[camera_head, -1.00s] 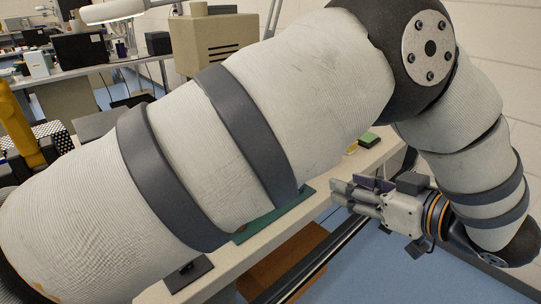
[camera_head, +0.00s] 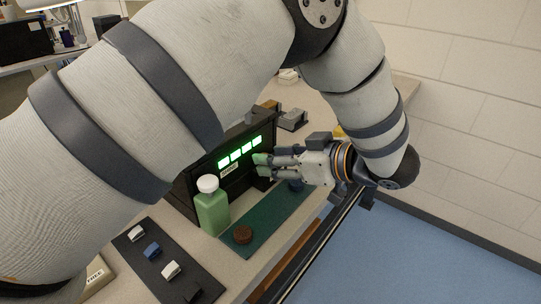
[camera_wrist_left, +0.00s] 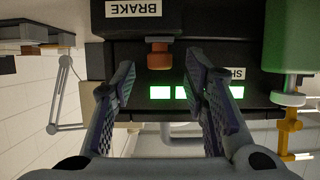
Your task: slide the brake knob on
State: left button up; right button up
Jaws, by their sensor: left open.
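The black press (camera_head: 183,192) stands on the bench with a row of lit green panels on its front. In the left wrist view, a BRAKE label (camera_wrist_left: 134,9) sits on the press, and a short red-brown stub (camera_wrist_left: 159,55) sticks out beside it. My left gripper (camera_head: 262,166) is open at the press front. In the wrist view its fingers (camera_wrist_left: 160,82) are apart, one on each side of the stub's line, with nothing seen held.
A green bottle (camera_head: 212,212) with a white cap stands before the press, close to the gripper in the wrist view (camera_wrist_left: 295,45). A dark strip (camera_head: 176,248) holds several small caps. Blue floor lies beyond the bench edge.

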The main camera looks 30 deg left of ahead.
pick_arm(q)
jog(key=shift+a+f, duration=0.25)
jog(key=shift+a, duration=0.35)
grip_shut()
jog(key=shift+w+d+f+b, duration=0.15)
jog(key=shift+w+b, duration=0.3)
jog(key=shift+w, duration=0.55)
jog(key=shift+w+d+f+b, duration=0.15)
jog(key=shift+w+b, duration=0.25)
jog(key=shift+w, duration=0.6)
jog(key=shift+w+r, duration=0.1)
jog(key=shift+w, duration=0.1)
jog(key=shift+r, duration=0.25)
jog(key=shift+c, duration=0.7)
grip_release()
jog(key=shift+w, duration=0.1)
jog(key=shift+o, duration=0.7)
jog(key=shift+w, duration=0.1)
pick_arm(e)
jog(key=shift+s+f+g, duration=0.4)
jog(key=shift+s+f, duration=0.55)
jog(key=shift+f, duration=0.05)
